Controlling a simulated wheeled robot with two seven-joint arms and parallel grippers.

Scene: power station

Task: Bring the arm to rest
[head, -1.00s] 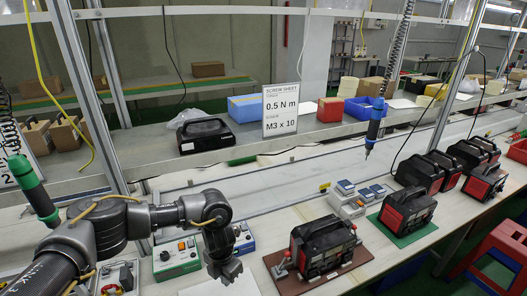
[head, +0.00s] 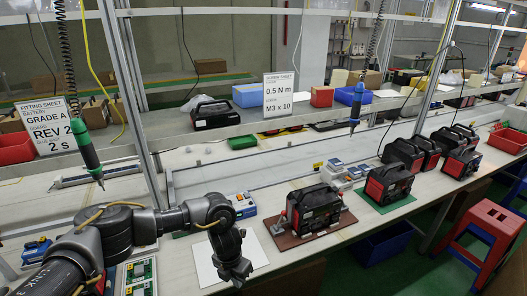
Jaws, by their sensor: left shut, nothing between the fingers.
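My left arm comes in from the lower left, bent at the elbow. Its gripper (head: 236,272) hangs down, shut and empty, near the front edge of the bench. In the picture it overlaps the near part of a white sheet (head: 208,262) on the bench top. The nearest black and red power station (head: 314,209) stands on a brown mat (head: 290,240) to the right of the gripper, apart from it. My right gripper is not in view.
A green-tipped screwdriver (head: 86,148) hangs at left and a blue one (head: 356,105) further right. A second power station (head: 388,184) sits on a green mat. Green boards (head: 140,272) lie beside my forearm. A red stool (head: 482,240) stands on the floor at right.

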